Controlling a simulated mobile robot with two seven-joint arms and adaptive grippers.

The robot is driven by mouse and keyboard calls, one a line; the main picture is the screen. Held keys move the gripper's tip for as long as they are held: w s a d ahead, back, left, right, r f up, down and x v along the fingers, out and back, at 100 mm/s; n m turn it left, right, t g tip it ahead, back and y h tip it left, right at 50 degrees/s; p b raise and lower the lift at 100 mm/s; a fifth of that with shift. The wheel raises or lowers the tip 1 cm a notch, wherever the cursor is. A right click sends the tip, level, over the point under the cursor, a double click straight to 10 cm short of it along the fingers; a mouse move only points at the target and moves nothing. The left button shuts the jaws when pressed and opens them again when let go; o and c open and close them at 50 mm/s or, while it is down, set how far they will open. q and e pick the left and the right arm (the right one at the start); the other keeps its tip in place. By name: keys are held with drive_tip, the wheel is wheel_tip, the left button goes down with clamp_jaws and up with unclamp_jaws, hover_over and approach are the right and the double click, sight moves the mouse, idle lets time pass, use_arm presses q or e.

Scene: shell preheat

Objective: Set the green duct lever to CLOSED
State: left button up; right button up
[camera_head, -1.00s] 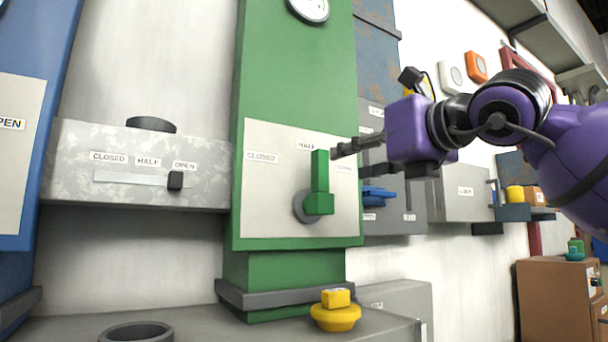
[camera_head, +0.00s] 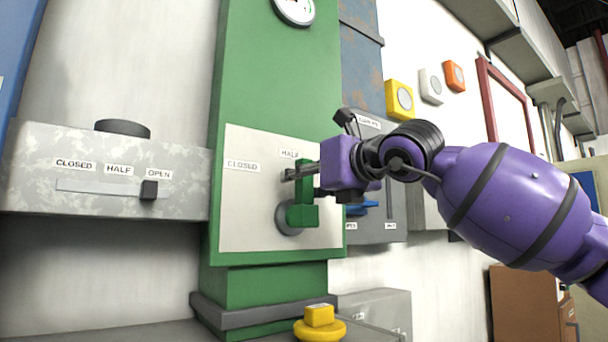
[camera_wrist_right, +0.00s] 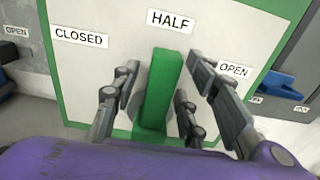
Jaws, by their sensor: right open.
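The green duct lever (camera_head: 303,214) stands upright on the pale plate (camera_head: 258,212) of the green duct, its upper part partly hidden behind my right gripper. In the right wrist view the lever (camera_wrist_right: 160,88) points up towards the HALF label (camera_wrist_right: 171,21). The CLOSED label (camera_wrist_right: 80,37) is to its left and the OPEN label (camera_wrist_right: 235,70) to its right. My right gripper (camera_head: 290,173) is open. In its wrist view its fingers lie on both sides of the lever, with gaps visible. My left gripper is not in view.
A grey box with a black slider (camera_head: 149,190) at OPEN is left of the duct. A yellow knob (camera_head: 319,323) stands below the duct. A blue handle (camera_head: 364,208) on a grey box is right of the lever, behind my arm.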

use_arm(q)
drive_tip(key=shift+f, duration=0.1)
use_arm(e)
drive_tip(key=shift+c, duration=0.7)
drive_tip(key=c, duration=0.8)
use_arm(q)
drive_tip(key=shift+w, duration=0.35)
use_arm(e)
clamp_jaws()
